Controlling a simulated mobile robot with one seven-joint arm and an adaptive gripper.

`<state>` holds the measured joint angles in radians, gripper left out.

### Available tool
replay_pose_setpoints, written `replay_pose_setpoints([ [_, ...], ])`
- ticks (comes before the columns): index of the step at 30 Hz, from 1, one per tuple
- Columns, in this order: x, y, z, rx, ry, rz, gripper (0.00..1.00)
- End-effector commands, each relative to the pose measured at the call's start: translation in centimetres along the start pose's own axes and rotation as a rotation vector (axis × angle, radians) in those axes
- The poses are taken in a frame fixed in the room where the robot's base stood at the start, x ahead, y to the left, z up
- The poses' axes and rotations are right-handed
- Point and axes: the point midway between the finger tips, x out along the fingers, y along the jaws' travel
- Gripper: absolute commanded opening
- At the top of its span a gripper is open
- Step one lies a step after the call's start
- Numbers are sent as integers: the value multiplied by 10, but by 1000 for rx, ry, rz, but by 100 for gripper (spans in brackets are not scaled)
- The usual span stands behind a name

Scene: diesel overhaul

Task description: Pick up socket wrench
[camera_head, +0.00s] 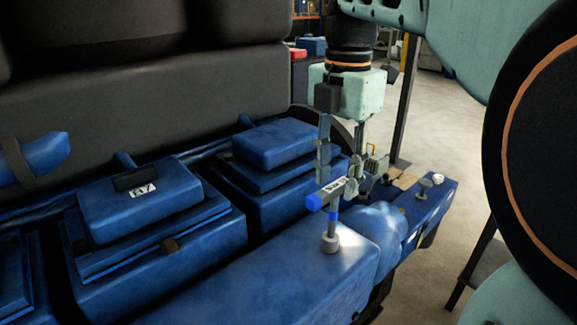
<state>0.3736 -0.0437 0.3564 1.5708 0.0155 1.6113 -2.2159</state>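My gripper (347,174) points down at the cross handle from above. Its two fingers are spread apart, one toward the left and one toward the right. The fingertips are at about the handle's height in the picture. I cannot tell whether they touch it.
Blue stepped covers, one labelled (141,190) and another (273,144), stand behind the block on the left. A dark cylinder-like mass (150,95) fills the back. A blue ledge with a grey knob (425,188) lies at right. Open floor (440,125) lies beyond.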

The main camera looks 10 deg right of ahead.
Motion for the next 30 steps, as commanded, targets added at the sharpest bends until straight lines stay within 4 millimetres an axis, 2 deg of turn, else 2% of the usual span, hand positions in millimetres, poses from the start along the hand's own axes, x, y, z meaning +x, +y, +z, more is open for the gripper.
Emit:
replay_pose_setpoints([
  [7,32,-1,0,1,1,-2,35],
  [16,37,0,0,0,0,0,35],
  [26,37,0,0,0,0,0,0],
  [30,37,0,0,0,0,0,0],
])
